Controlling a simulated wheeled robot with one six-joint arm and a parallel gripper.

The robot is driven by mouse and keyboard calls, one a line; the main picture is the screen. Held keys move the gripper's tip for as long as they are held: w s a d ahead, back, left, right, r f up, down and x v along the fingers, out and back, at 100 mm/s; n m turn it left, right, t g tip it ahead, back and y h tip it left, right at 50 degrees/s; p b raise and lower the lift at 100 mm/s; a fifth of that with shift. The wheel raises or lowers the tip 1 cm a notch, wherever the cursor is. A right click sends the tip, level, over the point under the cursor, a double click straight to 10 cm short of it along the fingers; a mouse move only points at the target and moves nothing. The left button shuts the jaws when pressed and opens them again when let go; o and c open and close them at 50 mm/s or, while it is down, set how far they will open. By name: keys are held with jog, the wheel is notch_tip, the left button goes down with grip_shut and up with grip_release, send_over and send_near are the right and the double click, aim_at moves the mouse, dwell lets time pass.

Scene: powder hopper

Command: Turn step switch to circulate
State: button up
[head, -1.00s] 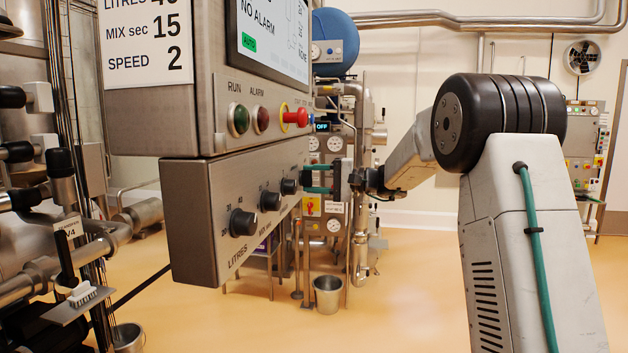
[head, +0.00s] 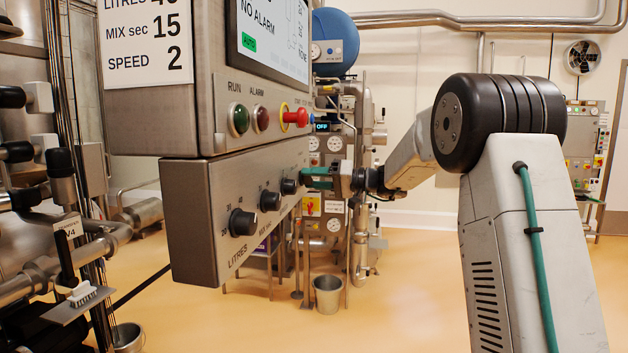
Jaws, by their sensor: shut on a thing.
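The grey control box (head: 215,200) carries a row of black knobs on its angled face. The nearest knob (head: 243,222) is above the word LITRES, a second (head: 270,200) is by MIX SEC, and a third (head: 289,186) is farther along. My gripper (head: 312,177) is at the far end of this row, beyond the third knob, with its teal fingers against the face. It is shut on what appears to be the step switch. The switch itself, its pointer and its position labels are hidden behind the fingers and by the steep angle.
Above are the green RUN lamp (head: 239,119), the ALARM lamp (head: 261,118), a red stop button (head: 296,117) and a screen (head: 272,38) reading NO ALARM and AUTO. Pipes and valves (head: 60,240) crowd the left. A metal bucket (head: 327,294) stands on open floor.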

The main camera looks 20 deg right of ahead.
dwell(0.4)
jog(key=o, duration=1)
jog(key=shift+d, duration=0.1)
jog(key=v, duration=0.7)
jog(key=shift+s+d, duration=0.2)
jog(key=shift+d, duration=0.05)
